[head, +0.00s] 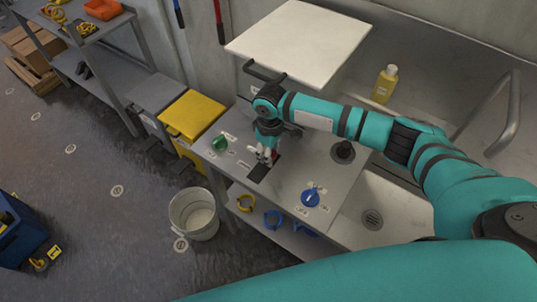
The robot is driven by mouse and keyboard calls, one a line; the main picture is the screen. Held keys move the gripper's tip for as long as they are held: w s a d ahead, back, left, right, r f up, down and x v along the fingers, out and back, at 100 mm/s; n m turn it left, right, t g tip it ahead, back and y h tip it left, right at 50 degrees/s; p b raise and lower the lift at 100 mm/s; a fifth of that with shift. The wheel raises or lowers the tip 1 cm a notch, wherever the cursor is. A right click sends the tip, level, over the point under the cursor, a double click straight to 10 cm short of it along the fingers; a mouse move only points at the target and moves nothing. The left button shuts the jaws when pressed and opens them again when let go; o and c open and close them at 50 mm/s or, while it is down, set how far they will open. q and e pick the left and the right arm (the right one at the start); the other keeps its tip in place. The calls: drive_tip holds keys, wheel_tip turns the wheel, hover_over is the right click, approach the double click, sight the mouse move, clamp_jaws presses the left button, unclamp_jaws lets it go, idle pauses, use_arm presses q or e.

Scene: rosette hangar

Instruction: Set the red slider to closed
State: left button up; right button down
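The red slider (275,154) shows as a small patch of red on the counter panel, at the far end of a dark slot (259,172). My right gripper (265,156) points down at the panel right beside the red slider and covers most of it. Its fingertips look close to or touching the slider, but whether they are shut on it cannot be made out. Small labels (244,165) lie beside the slot, too small to read. My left gripper is not in view.
The panel also carries a green knob (219,143), a blue knob (310,197) and a black knob (343,151). A white raised lid (300,42) stands behind. A sink (390,202) and yellow bottle (385,84) are right. A bucket (194,211) stands on the floor.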

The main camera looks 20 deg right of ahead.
drive_tip(key=c, duration=1)
unclamp_jaws()
drive_tip(key=shift+w+d, duration=0.2)
drive_tip(key=shift+w, duration=0.05)
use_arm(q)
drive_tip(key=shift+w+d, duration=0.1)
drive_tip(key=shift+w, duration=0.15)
use_arm(e)
drive_tip(key=shift+o, duration=0.4)
drive_tip(key=shift+s+a+r, duration=0.1)
drive_tip(key=shift+r, duration=0.05)
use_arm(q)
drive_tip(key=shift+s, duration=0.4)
use_arm(e)
wheel_tip(320, 180, up, 12)
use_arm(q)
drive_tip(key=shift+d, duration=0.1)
use_arm(e)
drive_tip(key=shift+f, duration=0.2)
